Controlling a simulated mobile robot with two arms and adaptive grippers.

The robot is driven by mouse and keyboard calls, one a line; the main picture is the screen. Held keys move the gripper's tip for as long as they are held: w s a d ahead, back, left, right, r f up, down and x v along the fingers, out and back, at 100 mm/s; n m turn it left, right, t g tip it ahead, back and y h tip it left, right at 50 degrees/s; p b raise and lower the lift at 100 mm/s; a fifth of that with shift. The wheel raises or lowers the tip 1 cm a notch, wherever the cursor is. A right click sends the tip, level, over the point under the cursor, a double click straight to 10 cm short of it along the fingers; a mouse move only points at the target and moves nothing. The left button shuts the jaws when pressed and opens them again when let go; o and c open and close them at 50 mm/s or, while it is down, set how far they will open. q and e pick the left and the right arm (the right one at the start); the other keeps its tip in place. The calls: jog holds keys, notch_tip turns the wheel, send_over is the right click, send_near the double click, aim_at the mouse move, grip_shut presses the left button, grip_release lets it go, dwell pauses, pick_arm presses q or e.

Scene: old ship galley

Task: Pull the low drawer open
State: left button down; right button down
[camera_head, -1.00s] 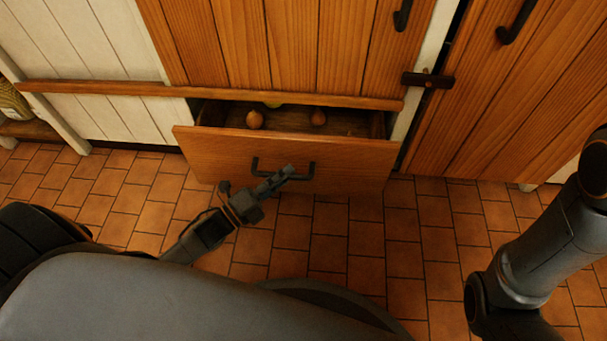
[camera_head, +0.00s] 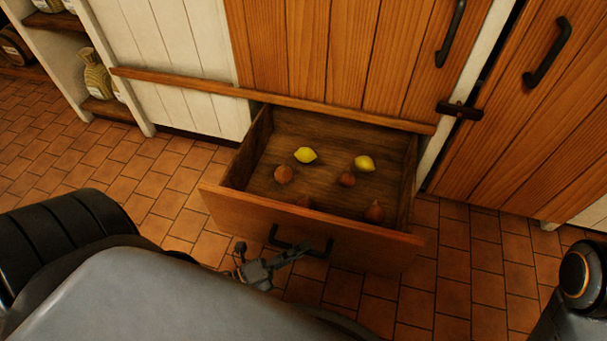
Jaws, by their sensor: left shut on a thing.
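The low wooden drawer (camera_head: 320,230) stands well out from the cabinet, and its inside shows. Two yellow lemons (camera_head: 305,155) and several brown onions (camera_head: 283,174) lie on its floor. A dark bar handle (camera_head: 283,241) is on the drawer front. My left gripper (camera_head: 294,254) is at the handle, shut on its right part; the exact finger contact is small and dark. My right gripper is out of view; only part of my right arm shows at the lower right edge.
Above the drawer is a plank cabinet door (camera_head: 330,55). A taller wooden door (camera_head: 530,120) with a latch (camera_head: 459,110) stands to the right. Tiled floor (camera_head: 130,165) lies clear left of the drawer.

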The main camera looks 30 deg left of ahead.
pick_arm(q)
jog(key=shift+s, duration=0.35)
jog(key=c, duration=1.3)
grip_release()
jog(key=shift+c, duration=0.2)
jog(key=v, duration=1.2)
